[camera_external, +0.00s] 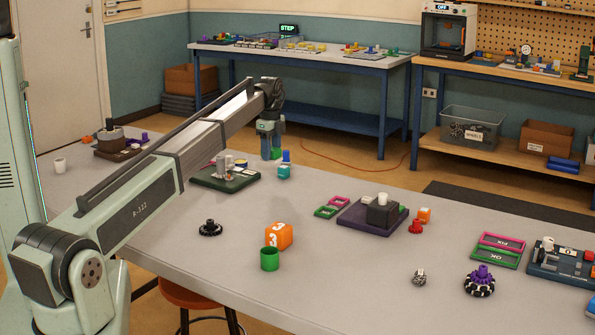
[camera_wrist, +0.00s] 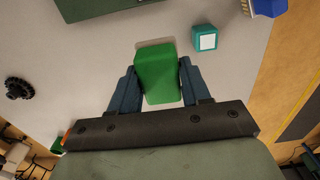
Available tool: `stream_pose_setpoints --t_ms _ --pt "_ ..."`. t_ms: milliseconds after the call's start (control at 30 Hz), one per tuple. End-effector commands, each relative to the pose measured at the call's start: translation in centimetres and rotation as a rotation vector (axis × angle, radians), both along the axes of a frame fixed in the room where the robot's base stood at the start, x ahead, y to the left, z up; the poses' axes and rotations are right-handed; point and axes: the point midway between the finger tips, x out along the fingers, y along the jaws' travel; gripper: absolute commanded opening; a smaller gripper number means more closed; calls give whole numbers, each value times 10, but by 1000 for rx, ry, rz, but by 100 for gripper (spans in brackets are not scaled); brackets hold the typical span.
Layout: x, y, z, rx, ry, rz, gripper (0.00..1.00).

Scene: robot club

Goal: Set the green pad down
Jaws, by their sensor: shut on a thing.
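The green pad (camera_wrist: 158,70) is a green block with rounded edges, between the two dark blue fingers of my gripper (camera_wrist: 158,85) in the wrist view. My gripper is shut on it. In the external view my gripper (camera_external: 271,146) points down over the far part of the grey table, and a small bit of the green pad (camera_external: 276,154) shows at its fingertips. I cannot tell whether the pad touches the table. A teal cube (camera_wrist: 205,39) lies just right of the pad in the wrist view; it also shows in the external view (camera_external: 284,171).
A dark green board (camera_external: 226,180) with parts stands left of my gripper, and a blue piece (camera_external: 287,156) is close on the right. A purple base (camera_external: 368,222), an orange number cube (camera_external: 279,236) and a green cup (camera_external: 269,259) stand nearer. Bare table (camera_external: 330,185) lies between.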

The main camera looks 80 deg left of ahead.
Motion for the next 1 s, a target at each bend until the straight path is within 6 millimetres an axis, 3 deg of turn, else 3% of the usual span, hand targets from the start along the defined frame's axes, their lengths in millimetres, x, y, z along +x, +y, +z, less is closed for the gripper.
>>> stream_pose_setpoints --t_ms 200,633,1000 --pt "0 -1 -36 -1 1 -2 17" --pt "0 -1 -77 -1 1 -2 17" --pt "0 0 -82 0 0 -3 17"
